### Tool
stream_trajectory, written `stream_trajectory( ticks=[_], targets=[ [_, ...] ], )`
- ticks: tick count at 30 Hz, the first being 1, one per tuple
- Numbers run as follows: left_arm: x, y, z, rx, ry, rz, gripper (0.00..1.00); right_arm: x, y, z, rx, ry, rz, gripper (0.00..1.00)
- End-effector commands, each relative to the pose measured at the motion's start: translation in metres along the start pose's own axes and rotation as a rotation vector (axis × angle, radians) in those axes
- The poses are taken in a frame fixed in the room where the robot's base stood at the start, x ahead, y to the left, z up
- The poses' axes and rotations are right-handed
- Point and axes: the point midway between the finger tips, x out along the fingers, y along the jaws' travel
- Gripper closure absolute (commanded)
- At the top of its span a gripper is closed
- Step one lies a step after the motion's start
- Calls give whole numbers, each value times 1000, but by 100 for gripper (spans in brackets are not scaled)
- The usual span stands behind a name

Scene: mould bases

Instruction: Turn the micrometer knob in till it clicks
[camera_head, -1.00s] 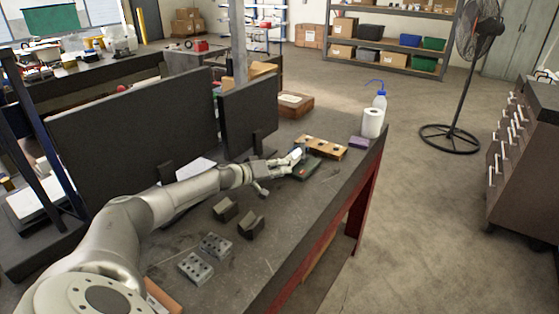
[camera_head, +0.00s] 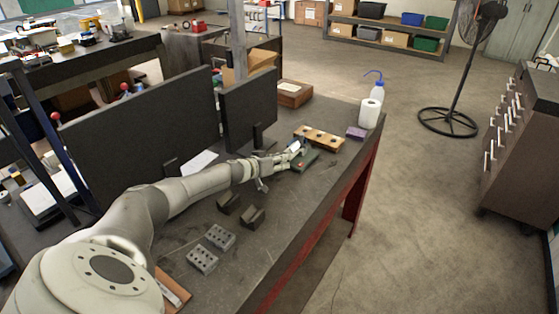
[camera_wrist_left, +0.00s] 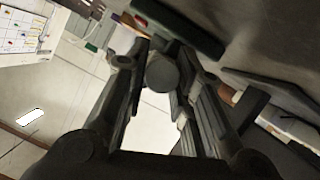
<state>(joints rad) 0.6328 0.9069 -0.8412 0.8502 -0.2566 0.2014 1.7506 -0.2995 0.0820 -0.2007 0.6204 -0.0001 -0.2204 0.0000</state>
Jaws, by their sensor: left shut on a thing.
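My left gripper (camera_head: 292,152) reaches across the bench from the left to the micrometer, which sits at a dark green block (camera_head: 305,161) near the bench's far end. In the left wrist view, a round grey knob end (camera_wrist_left: 161,73) shows between the two fingers (camera_wrist_left: 160,90), and they are shut on it. The rest of the micrometer is mostly hidden by the fingers. In that view the dark green body (camera_wrist_left: 178,28) lies just beyond the fingertips. The knob's markings are too small to read. My right gripper is not in view.
A wooden block with holes (camera_head: 319,137) lies just beyond. A purple block (camera_head: 356,133), a paper roll (camera_head: 369,113) and a wash bottle (camera_head: 377,91) stand to the right. Dark V-blocks (camera_head: 252,216) and drilled grey blocks (camera_head: 219,237) lie nearer. Dark panels (camera_head: 249,110) stand behind my arm.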

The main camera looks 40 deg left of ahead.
Motion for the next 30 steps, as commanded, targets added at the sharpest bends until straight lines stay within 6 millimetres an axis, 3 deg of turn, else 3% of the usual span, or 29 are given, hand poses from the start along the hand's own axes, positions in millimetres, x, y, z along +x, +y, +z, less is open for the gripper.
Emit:
stream_trajectory(
  ticks=[7,8,13,23,30],
  targets=[
    [0,0,0,-1,0,-1,100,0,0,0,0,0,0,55],
    [0,0,0,-1,0,-1,75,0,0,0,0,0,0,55],
    [0,0,0,-2,0,-1,55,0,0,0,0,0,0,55],
    [-1,-1,0,-2,0,-1,55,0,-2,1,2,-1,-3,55],
    [-15,-2,1,-3,0,-1,55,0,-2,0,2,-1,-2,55]
  ],
)
